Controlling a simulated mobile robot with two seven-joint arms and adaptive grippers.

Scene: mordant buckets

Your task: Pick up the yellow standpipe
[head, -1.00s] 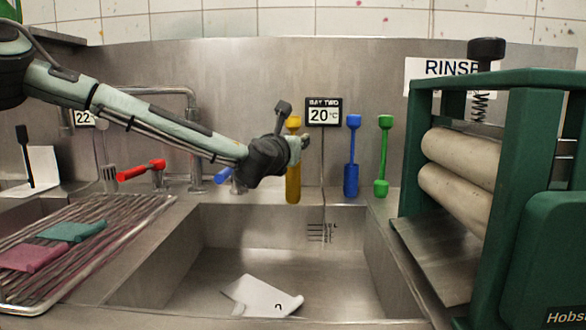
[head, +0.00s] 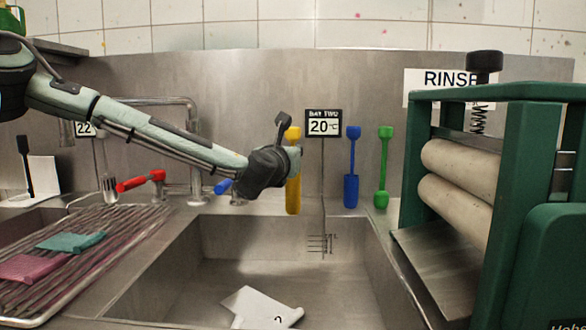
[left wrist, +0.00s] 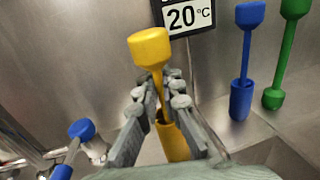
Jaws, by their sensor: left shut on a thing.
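The yellow standpipe (head: 293,197) stands upright at the back of the sink, left of the blue and green ones. Its wide top and lower barrel show in the head view; its middle is hidden behind my left gripper (head: 292,160). In the left wrist view the yellow standpipe (left wrist: 150,47) rises between the fingers of my left gripper (left wrist: 160,100), which are shut on its thin neck. I cannot tell whether its foot still touches the ledge. My right gripper is not in view.
A blue standpipe (head: 351,190) and a green standpipe (head: 383,170) stand to the right. A thermometer display (head: 323,123) is close behind. A green wringer (head: 520,150) fills the right side. Red (head: 141,182) and blue (head: 222,187) tap handles are left.

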